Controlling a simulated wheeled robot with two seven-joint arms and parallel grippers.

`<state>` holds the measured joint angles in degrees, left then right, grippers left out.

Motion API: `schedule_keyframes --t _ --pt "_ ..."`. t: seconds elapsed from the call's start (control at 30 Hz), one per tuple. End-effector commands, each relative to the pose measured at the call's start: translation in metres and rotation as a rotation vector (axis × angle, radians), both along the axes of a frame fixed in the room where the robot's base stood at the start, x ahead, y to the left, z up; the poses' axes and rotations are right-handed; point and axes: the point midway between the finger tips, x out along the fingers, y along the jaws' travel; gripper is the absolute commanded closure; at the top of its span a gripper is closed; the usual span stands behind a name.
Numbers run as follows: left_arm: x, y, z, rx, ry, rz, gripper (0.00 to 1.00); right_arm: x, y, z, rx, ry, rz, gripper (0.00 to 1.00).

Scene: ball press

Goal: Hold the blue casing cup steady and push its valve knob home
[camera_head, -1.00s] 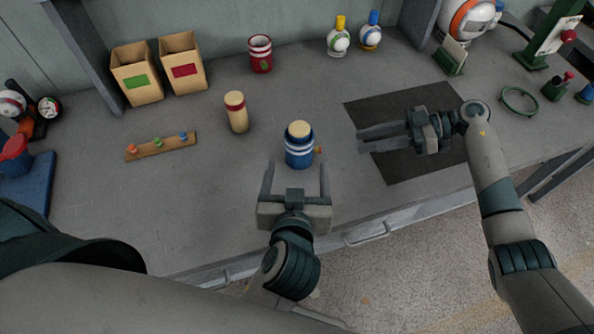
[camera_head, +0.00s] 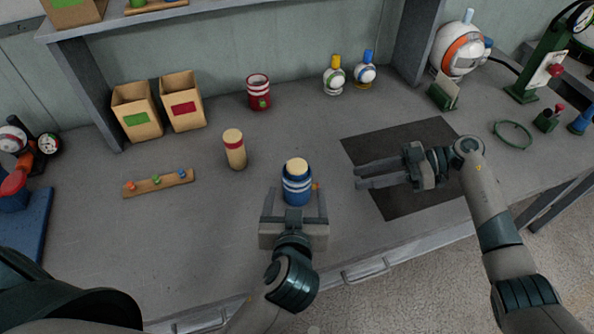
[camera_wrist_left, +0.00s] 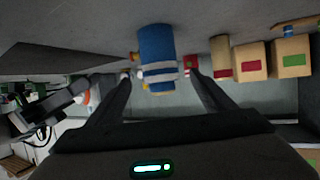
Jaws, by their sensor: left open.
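The blue casing cup (camera_head: 297,189) with white bands and a cream top stands upright on the bench. Its small orange valve knob (camera_head: 316,187) sticks out on the right side. My left gripper (camera_head: 295,199) is open, its fingers reaching to either side of the cup's near side; contact cannot be made out. In the left wrist view the cup (camera_wrist_left: 157,50) appears upside down, ahead and between the two fingers, with the knob (camera_wrist_left: 135,57) at its left edge. My right gripper (camera_head: 357,177) is open and empty, right of the cup, its fingers pointing left toward the knob side.
A cream cylinder with a red band (camera_head: 234,152) stands left of the cup. A wooden strip with coloured knobs (camera_head: 158,183) lies further left. A red cup (camera_head: 258,93) and two cardboard boxes (camera_head: 138,117) stand behind. A dark mat (camera_head: 400,205) lies under the right gripper.

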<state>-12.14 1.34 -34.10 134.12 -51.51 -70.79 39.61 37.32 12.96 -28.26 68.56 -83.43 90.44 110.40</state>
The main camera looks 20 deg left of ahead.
Motion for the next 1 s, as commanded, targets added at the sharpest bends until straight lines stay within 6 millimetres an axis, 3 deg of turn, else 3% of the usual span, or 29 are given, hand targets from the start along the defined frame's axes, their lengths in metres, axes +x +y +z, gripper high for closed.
schedule_keyframes --t 0.6,1.0 --pt "0.089 0.026 -0.038 0.002 0.000 0.000 0.25 0.000 0.000 0.000 0.000 0.000 0.000 0.69" --pt "0.109 0.032 -0.047 0.000 0.000 0.001 0.25 0.000 0.000 0.000 0.000 0.000 0.000 0.69"
